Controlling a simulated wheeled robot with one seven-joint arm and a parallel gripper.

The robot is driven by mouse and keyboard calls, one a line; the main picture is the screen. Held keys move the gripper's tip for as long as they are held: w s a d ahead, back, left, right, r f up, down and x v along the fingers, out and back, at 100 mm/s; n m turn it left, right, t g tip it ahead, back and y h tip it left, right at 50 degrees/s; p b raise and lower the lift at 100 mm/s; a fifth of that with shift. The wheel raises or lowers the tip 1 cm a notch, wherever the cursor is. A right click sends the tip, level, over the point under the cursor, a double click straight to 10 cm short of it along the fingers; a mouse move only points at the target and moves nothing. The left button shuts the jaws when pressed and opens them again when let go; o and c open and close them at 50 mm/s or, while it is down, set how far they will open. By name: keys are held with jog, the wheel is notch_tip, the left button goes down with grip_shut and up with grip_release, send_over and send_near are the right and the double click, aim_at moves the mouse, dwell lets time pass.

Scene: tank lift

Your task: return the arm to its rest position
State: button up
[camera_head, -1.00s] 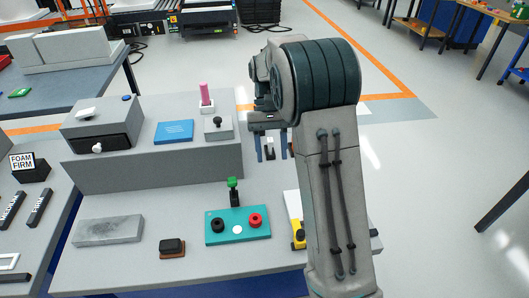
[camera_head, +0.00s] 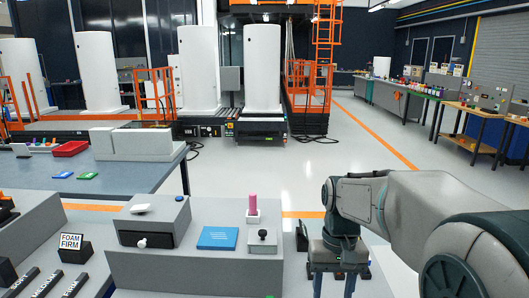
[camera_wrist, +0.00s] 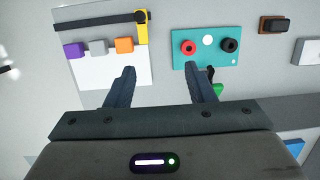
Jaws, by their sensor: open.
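My gripper (camera_head: 332,284) hangs at the lower right of the head view, pointing down, with my arm reaching in from the right edge. In the wrist view my gripper (camera_wrist: 162,88) shows two dark fingers set well apart with nothing between them. Below it lie a white board (camera_wrist: 115,70) with purple, grey and orange blocks and a yellow-ended black bar, and a teal panel (camera_wrist: 207,62) with red and black knobs. The fingers touch neither as far as I can tell.
A grey raised console (camera_head: 190,268) carries a drawer box (camera_head: 152,222), a blue plate (camera_head: 217,238), a pink peg (camera_head: 252,203) and a small joystick box (camera_head: 263,239). A second table (camera_head: 125,175) stands behind. White tanks (camera_head: 262,70) stand at the back. Open floor lies beyond my arm.

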jog(key=s+f+t, duration=0.1)
jog(key=s+t, duration=0.4)
jog(key=s, duration=0.6)
jog(key=shift+d, duration=0.3)
jog(key=shift+w, duration=0.1)
